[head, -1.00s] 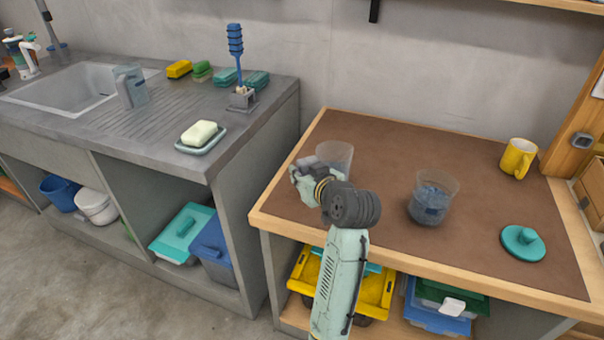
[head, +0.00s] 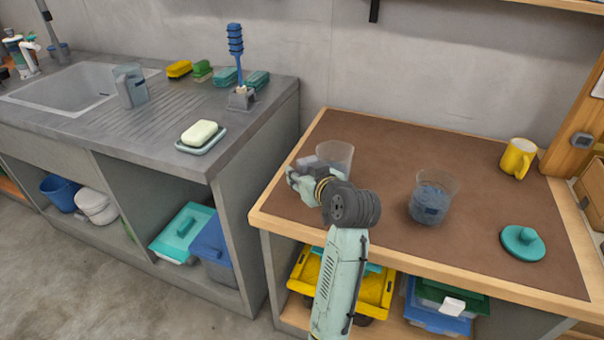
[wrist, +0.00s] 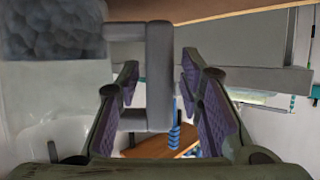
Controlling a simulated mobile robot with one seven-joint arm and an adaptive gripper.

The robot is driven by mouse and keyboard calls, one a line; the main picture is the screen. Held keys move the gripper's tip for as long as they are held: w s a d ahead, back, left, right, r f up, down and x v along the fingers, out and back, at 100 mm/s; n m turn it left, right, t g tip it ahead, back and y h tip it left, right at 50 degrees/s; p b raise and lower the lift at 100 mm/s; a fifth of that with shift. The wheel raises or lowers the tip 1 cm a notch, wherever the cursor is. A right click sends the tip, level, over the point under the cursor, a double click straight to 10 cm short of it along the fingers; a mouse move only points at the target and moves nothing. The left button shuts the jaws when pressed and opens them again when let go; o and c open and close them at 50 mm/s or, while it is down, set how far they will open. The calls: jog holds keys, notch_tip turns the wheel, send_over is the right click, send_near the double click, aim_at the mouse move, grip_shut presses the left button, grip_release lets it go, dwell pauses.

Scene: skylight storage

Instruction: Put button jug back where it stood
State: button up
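A clear jug (head: 337,154) is at the left part of the brown-topped table, partly hidden behind my wrist. In the wrist view its clear wall (wrist: 50,90), grey D-shaped handle (wrist: 160,75) and grey lumpy contents (wrist: 52,28) show. Whether these contents are buttons is hard to tell. My gripper (head: 302,178) is at the jug's handle side. In the wrist view the fingers (wrist: 160,85) stand apart on either side of the handle's upright bar, with a small gap at each side. The jug's base is hidden in the head view.
A clear tub (head: 432,200) with blue pieces stands mid-table. A teal lid (head: 523,242) and yellow mug (head: 517,158) are at the right. Another clear jug (head: 131,86) stands by the sink (head: 70,90), near a soap dish (head: 201,143). The brown tabletop (head: 400,150) is clear behind the tub.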

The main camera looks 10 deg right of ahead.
jog(key=shift+c, duration=0.7)
jog(key=shift+s, duration=0.1)
jog(key=p+v, duration=0.3)
jog(key=v, duration=0.5)
dwell(1.5)
jog(key=shift+s+r, duration=0.1)
jog(key=shift+s, duration=0.05)
